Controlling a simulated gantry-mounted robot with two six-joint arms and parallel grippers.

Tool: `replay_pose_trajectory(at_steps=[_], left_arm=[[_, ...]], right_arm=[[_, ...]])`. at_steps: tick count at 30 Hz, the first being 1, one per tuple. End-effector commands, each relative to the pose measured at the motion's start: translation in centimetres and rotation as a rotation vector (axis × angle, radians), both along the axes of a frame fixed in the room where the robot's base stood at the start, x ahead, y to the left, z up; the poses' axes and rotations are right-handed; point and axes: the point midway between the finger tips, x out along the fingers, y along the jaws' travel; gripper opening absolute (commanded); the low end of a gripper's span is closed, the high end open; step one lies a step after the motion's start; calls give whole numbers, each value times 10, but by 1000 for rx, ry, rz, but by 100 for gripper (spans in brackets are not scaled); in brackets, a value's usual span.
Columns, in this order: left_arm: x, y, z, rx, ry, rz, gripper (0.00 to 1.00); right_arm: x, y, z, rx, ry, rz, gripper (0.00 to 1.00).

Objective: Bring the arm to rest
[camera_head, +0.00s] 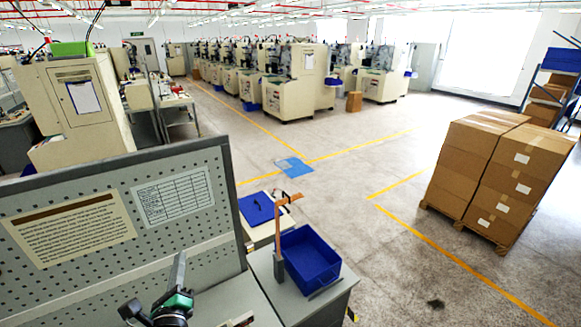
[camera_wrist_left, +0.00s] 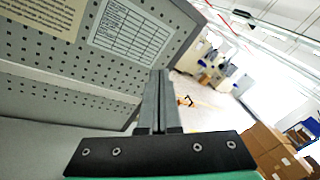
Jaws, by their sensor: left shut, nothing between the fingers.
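My left gripper (camera_head: 181,255) rises from the bottom of the head view, in front of the grey perforated panel. Its two fingers point up and lie together with nothing between them. In the left wrist view the shut fingers (camera_wrist_left: 160,74) stick out past the black gripper plate, and the panel's lower right edge is close beside them. The fingers look clear of the workbench. My right gripper is in neither view.
The perforated panel (camera_head: 190,238) carries two printed sheets. A blue bin (camera_head: 308,262) and a post with an orange bracket (camera_head: 279,262) stand right of my gripper. Stacked cartons (camera_head: 497,168) are farther right. Open floor lies between.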

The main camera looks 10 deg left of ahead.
Motion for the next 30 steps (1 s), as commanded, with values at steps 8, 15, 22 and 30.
replay_pose_trajectory(at_steps=[8,15,22,30], left_arm=[[-34,-57,242,-609,-608,-281,0],[-160,-104,399,-1453,-946,-902,0],[-192,-125,406,-2171,-751,-1202,0],[-190,-124,404,-2310,-715,-1218,0]], right_arm=[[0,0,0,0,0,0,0],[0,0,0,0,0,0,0],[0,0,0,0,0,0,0],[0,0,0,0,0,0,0]])
